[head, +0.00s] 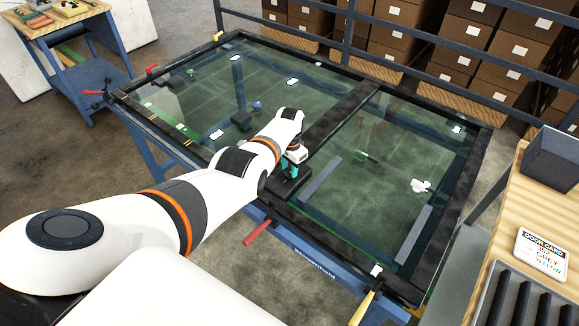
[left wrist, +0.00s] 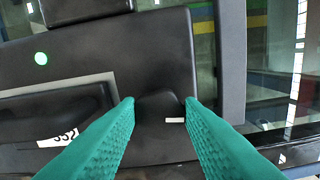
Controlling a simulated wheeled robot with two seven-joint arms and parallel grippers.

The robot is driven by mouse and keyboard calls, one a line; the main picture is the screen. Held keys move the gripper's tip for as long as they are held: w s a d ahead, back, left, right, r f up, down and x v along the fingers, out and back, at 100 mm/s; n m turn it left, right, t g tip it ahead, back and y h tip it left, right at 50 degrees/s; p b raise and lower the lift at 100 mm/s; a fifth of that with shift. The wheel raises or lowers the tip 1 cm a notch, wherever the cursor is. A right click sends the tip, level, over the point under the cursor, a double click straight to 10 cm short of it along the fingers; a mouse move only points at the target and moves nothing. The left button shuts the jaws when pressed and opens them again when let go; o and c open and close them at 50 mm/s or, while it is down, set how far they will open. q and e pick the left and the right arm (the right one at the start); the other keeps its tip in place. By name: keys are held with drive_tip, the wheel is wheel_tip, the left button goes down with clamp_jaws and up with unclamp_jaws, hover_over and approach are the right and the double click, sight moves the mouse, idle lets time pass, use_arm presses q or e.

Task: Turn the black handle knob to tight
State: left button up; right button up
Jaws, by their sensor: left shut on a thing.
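The black handle knob (left wrist: 160,104) is a small dark, rounded piece on a black housing (left wrist: 165,55), seen between my teal fingertips in the left wrist view. A short pale mark lies just below it. My left gripper (left wrist: 159,107) is shut on the knob, with a finger on each side. In the head view my left gripper (head: 289,167) points down at the black housing (head: 291,188) on the front edge of the glass-panelled frame. My arm and gripper hide the knob there. My right gripper is not in view.
The dark frame with glass panels (head: 390,150) lies flat on a blue trolley (head: 318,262). A red handle (head: 257,232) and a yellow one (head: 361,308) stick out at the front. A wooden bench with a door card (head: 541,253) stands right; stacked boxes (head: 465,35) are behind a rail.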

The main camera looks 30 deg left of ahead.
use_arm(q)
drive_tip(key=m, duration=0.4)
drive_tip(key=shift+s+d+m, duration=0.1)
drive_tip(key=shift+m, duration=0.2)
drive_tip(key=m, duration=0.3)
drive_tip(key=shift+m, duration=0.4)
drive_tip(key=m, duration=0.4)
drive_tip(key=shift+s, duration=0.1)
drive_tip(key=shift+m+b, duration=0.35)
drive_tip(key=shift+m, duration=1.45)
drive_tip(key=shift+m, duration=0.3)
drive_tip(key=o, duration=1)
